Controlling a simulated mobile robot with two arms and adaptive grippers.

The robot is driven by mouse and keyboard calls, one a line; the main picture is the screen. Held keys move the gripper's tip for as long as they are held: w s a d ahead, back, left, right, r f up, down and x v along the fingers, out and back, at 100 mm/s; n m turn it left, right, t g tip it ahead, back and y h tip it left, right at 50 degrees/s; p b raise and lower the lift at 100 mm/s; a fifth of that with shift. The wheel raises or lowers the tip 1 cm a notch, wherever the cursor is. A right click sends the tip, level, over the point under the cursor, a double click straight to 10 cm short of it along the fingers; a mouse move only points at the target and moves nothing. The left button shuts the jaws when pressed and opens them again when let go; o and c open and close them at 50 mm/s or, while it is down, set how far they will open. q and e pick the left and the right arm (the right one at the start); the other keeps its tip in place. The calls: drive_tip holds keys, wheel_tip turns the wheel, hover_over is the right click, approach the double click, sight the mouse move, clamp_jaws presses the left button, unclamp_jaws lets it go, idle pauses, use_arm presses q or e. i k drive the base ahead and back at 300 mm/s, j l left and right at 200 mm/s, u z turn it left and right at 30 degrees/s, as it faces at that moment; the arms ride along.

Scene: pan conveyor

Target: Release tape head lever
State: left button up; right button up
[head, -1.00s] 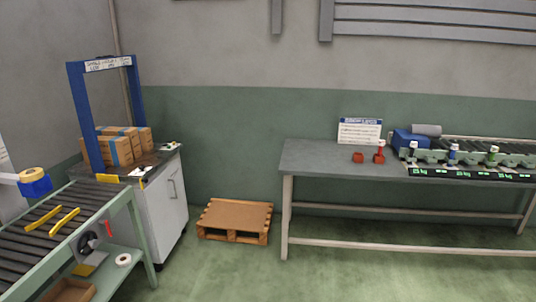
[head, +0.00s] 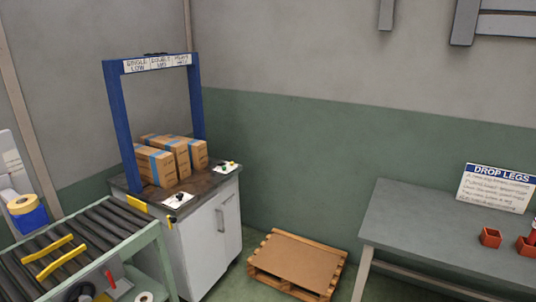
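A blue block with a yellow tape roll (head: 22,204) sits at the left edge, beside the roller conveyor (head: 88,228); it looks like a tape head. A small red lever-like piece (head: 111,279) shows below the conveyor's near side rail. I cannot tell which part is the tape head lever. Two yellow bars (head: 61,262) lie across the rollers. Neither of my grippers is in view.
A cabinet (head: 210,236) with a blue frame (head: 121,125) and several taped cartons (head: 158,166) stands at the conveyor's far end. A wooden pallet (head: 296,262) lies on the floor. A grey bench (head: 420,225) with red pieces (head: 490,237) stands at right.

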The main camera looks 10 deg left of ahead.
sight(104, 269)
drive_tip(key=i+l+u, duration=0.2)
drive_tip(key=i+u, duration=0.25)
drive_tip(key=i+l+u, duration=0.6)
drive_tip(key=u, duration=0.25)
